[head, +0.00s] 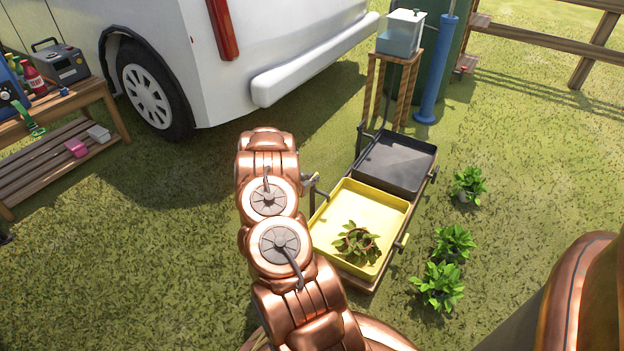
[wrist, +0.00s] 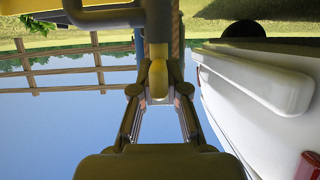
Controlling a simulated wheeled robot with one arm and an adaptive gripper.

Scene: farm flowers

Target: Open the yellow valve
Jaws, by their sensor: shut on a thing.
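In the wrist view, my gripper (wrist: 158,96) has its two fingers closed around a short yellow piece (wrist: 158,74), which looks like the yellow valve's handle. In the head view, my arm covers most of the gripper, whose end (head: 310,180) shows only partly at the upper left side of the yellow tray (head: 325,228). The valve cannot be made out clearly in the head view.
A potted plant (head: 357,243) sits in the yellow tray. A black tray (head: 392,160) is behind it. Several plants, such as one (head: 468,184), stand to the right. A white van (head: 270,50) is behind my arm. A wooden bench (head: 60,130) is at left. Grass at lower left is clear.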

